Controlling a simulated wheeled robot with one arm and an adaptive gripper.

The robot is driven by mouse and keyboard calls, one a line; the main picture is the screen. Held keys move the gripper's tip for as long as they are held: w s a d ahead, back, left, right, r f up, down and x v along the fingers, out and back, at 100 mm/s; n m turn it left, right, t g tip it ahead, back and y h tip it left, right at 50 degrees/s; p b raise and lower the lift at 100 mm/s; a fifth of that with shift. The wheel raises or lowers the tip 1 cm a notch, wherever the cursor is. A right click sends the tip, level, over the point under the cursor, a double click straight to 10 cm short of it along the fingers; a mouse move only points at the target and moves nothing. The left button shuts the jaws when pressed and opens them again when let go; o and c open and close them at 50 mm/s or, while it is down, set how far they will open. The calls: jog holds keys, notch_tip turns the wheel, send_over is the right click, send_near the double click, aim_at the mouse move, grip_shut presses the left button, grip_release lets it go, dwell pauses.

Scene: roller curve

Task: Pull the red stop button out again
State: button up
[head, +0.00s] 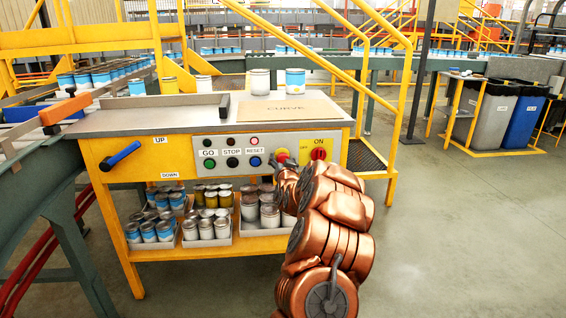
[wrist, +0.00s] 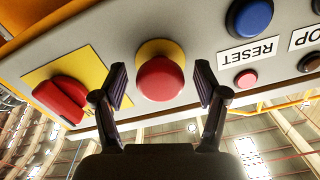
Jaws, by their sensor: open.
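The red stop button (wrist: 160,79) is a round mushroom head on a yellow disc, on the grey control panel (wrist: 195,30). In the head view, the red stop button (head: 282,155) shows just above my gripper (head: 284,172), partly covered by it. In the wrist view, my gripper (wrist: 160,92) is open, with one finger on each side of the button. Gaps show between the fingers and the red head, so they do not appear to touch it. How far the button stands out from the panel is hard to tell.
A blue lever (head: 120,156) sticks out at the bench's left. Cans (head: 207,222) fill trays below.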

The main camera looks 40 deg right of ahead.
jog(key=shift+s+a, duration=0.1)
jog(key=v, duration=1.1)
jog(key=shift+s+a, duration=0.2)
jog(key=shift+s, duration=0.05)
jog(key=shift+a, duration=0.1)
dwell(0.4)
